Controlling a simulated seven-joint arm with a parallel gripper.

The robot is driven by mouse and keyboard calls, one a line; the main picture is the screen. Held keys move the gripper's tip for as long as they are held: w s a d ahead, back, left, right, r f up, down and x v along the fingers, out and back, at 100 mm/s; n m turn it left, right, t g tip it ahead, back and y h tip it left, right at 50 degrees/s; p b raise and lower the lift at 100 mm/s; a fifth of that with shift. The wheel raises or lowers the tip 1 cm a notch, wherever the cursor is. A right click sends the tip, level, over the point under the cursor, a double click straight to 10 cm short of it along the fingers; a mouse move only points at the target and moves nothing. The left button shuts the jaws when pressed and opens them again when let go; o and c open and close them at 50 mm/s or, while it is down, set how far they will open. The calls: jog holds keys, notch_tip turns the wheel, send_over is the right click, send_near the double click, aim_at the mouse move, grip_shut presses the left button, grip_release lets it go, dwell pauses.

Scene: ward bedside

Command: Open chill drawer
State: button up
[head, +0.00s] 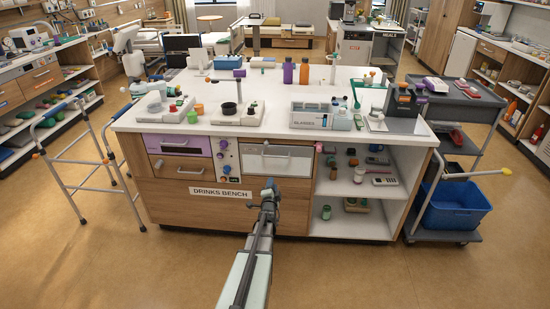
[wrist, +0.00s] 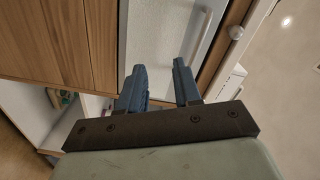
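A pale grey-white drawer front (head: 262,165) with a bar handle (head: 282,153) is set in the middle of the drinks bench, and looks shut. No chill label is readable on it; it appears to be the chill drawer. My gripper (head: 270,190) is in front of the bench, just below this drawer front. In the wrist view, my gripper (wrist: 159,76) has its two dark blue fingers apart with nothing between them. The pale drawer front (wrist: 165,35) lies beyond the fingertips, and its handle (wrist: 208,38) runs to the right of them, apart from the fingers.
A purple-topped drawer unit (head: 178,145) and a panel of knobs (head: 226,158) are left of the drawer. Open shelves (head: 355,212) with small items are to the right. A walking frame (head: 95,160) stands left; a trolley with a blue bin (head: 455,205) stands right. The front floor is clear.

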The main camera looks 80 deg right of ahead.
jog(key=d+r+m+h, duration=0.1)
jog(key=d+r, duration=0.1)
jog(key=d, duration=0.2)
jog(key=d+r+m, duration=0.2)
jog(key=d, duration=0.2)
jog(key=d+r+m+h, duration=0.1)
jog(key=d+r, duration=0.1)
jog(key=d, duration=0.3)
jog(key=shift+d+r+h, duration=0.1)
jog(key=shift+r+h, duration=0.2)
jog(key=shift+r, duration=0.1)
grip_shut()
dwell(0.5)
